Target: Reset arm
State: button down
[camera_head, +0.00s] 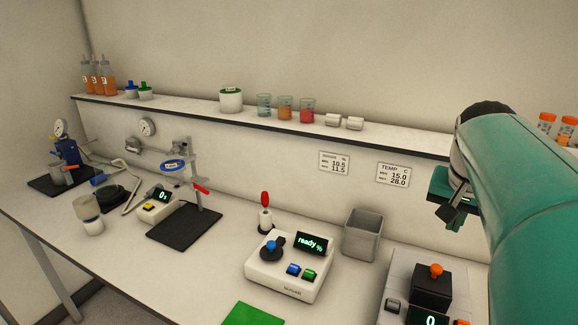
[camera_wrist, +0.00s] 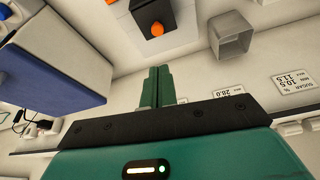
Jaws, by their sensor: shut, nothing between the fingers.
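My teal arm reaches in from the right side of the head view. My gripper (camera_head: 451,212) hangs in front of the back wall, below the shelf line and above the bench, to the right of the grey bin. In the wrist view the two green fingers of my gripper (camera_wrist: 158,72) lie together, with nothing between them. The fingers touch nothing that I can see. Part of the wrist is hidden by the arm in the head view.
A grey open bin (camera_head: 366,235), a white "ready" device (camera_head: 287,276) and a black-topped device with an orange knob (camera_head: 433,287) stand below. The wall shelf (camera_head: 200,105) holds beakers and bottles. A blue-sided box (camera_wrist: 55,60) shows in the wrist view.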

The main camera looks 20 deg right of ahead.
jog(key=a+f+n+t+y, duration=0.1)
jog(key=a+f+n, duration=0.2)
jog(key=a, duration=0.7)
jog(key=w+a+f+n+t+y, duration=0.1)
jog(key=a+f+n, duration=0.3)
jog(key=a, duration=0.6)
jog(key=a+f+n+t+y, duration=0.1)
jog(key=a+f+n, duration=0.3)
jog(key=a, duration=0.7)
jog(key=shift+w, duration=0.2)
jog(key=shift+d, duration=0.25)
